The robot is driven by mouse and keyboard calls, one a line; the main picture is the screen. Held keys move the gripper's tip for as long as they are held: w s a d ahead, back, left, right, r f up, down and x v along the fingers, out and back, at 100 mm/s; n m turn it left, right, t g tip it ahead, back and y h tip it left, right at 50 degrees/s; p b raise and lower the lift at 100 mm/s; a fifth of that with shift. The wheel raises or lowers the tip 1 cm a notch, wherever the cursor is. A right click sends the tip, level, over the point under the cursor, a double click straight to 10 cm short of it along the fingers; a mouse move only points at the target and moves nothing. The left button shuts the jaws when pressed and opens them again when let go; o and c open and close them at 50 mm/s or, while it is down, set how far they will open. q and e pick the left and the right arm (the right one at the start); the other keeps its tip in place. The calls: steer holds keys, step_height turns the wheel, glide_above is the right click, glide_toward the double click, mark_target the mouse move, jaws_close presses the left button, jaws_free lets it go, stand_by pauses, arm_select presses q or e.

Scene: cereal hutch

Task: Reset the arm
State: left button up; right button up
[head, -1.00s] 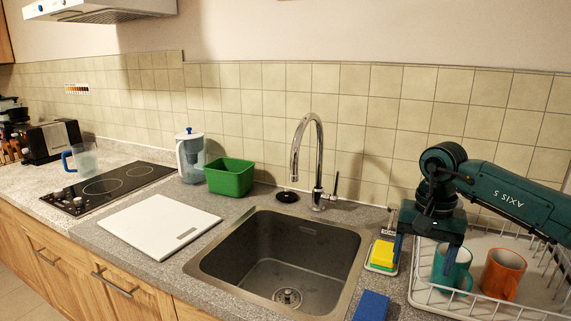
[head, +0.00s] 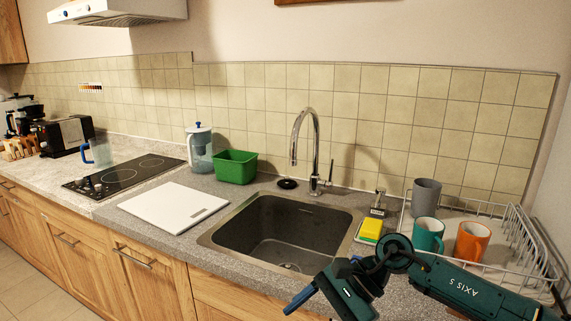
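My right arm comes in from the lower right of the head view, and its dark teal gripper (head: 300,298) hangs over the counter's front edge, in front of the sink. One blue finger points down and left. The other finger is not clear, so the opening between them cannot be told. No held object shows. My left gripper is not in view. A teal mug (head: 427,236) and an orange mug (head: 472,242) stand in the white dish rack (head: 520,232) behind the arm, apart from the gripper. A grey cup (head: 425,197) stands behind them.
The sink (head: 285,229) with its faucet (head: 314,150) lies left of the arm. A yellow sponge (head: 371,229) and soap dispenser (head: 378,199) are beside it. A white board (head: 172,206), green tub (head: 236,167) and pitcher (head: 199,150) are further left.

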steer(key=s+a+r+m+t+y, duration=0.25)
steer(key=a+m+y, duration=0.2)
steer(key=m, duration=0.45)
steer(key=s+a+r+m+t+y, duration=0.1)
steer(key=s+a+m+t+y, duration=0.2)
steer(key=m+y, duration=0.4)
steer(key=w+d+f+m+t+h, duration=0.1)
steer(key=d+f+m+t+h, duration=0.5)
steer(key=m, duration=0.8)
steer(key=w+d+f+m+t+h, duration=0.2)
steer(key=m+t+h, duration=0.35)
steer(key=m, duration=0.85)
steer(key=s+d+f+m+g+h, duration=0.1)
steer(key=s+d+f+m+h, duration=0.2)
steer(key=s+f+m, duration=0.3)
steer(key=s+d+f+m+g+h, duration=0.2)
steer(key=s+d+f+m, duration=0.4)
steer(key=f+m, duration=0.3)
steer(key=shift+s+d+f+g+h+p, duration=0.3)
steer(key=shift+s+h+p, duration=0.1)
steer(key=shift+s+h, duration=0.15)
